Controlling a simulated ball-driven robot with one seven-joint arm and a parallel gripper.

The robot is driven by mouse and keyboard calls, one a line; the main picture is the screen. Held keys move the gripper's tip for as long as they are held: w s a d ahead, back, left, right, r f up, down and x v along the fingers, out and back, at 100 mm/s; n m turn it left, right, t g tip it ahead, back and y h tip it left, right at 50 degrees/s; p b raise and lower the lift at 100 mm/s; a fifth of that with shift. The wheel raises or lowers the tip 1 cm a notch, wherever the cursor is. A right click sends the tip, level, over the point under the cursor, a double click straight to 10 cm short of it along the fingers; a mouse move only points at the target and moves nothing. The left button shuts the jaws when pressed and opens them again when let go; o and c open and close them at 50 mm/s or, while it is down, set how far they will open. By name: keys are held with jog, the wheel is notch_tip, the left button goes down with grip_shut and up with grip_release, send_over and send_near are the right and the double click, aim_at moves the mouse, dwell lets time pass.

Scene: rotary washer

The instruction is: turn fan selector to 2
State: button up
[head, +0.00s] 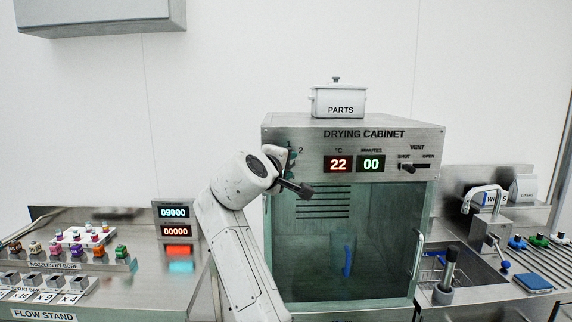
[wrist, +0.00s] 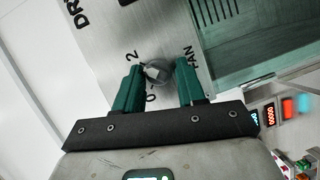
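The fan selector (wrist: 157,72) is a small round grey knob on the drying cabinet's metal panel. In the wrist view it sits between the two green fingers of my gripper (wrist: 159,75), one on each side. The fingers are apart, with the left one very close to the knob; I cannot tell whether either touches. The marks "2" and "0" and the word FAN show around the knob; which mark it points to is unclear. In the head view my gripper (head: 285,160) is at the panel's left end and hides the knob; a "2" (head: 301,150) shows beside it.
The drying cabinet (head: 434,150) has a vent slider (head: 408,169) at right, displays reading 22 and 00, and a glass door below. A PARTS pot (head: 338,101) stands on top. A nozzle stand (head: 120,285) is at left, a sink (head: 475,268) at right.

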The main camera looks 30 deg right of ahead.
jog(key=o, duration=0.3)
jog(key=shift+o, duration=0.2)
jog(key=b+v, duration=0.2)
jog(key=v, duration=0.8)
jog(key=shift+s+a+b, duration=0.25)
jog(key=shift+a+b, duration=0.05)
jog(key=s+d+f+m+g+y, duration=0.15)
jog(key=s+f, duration=0.25)
jog(key=f, duration=0.8)
jog(key=s+f+g+y, duration=0.1)
jog(key=s+f+y, duration=0.3)
jog(key=f, duration=0.9)
jog(key=s+d+f+g+y, duration=0.1)
jog(key=s+f, duration=0.4)
jog(key=f, duration=0.7)
jog(key=s+a+f+m+g+y, duration=0.1)
jog(key=s+f+y, duration=0.1)
jog(key=s+f, duration=0.3)
jog(key=s+a+f+m+g+y, duration=0.1)
jog(key=s+f, duration=0.5)
jog(key=s, duration=0.8)
jog(key=s+a+f+m+g+y, duration=0.2)
jog(key=s+f, duration=0.3)
jog(key=s, duration=0.5)
jog(key=shift+f+g+y, duration=0.4)
jog(key=shift+g+y, duration=0.15)
jog(key=shift+y, duration=0.2)
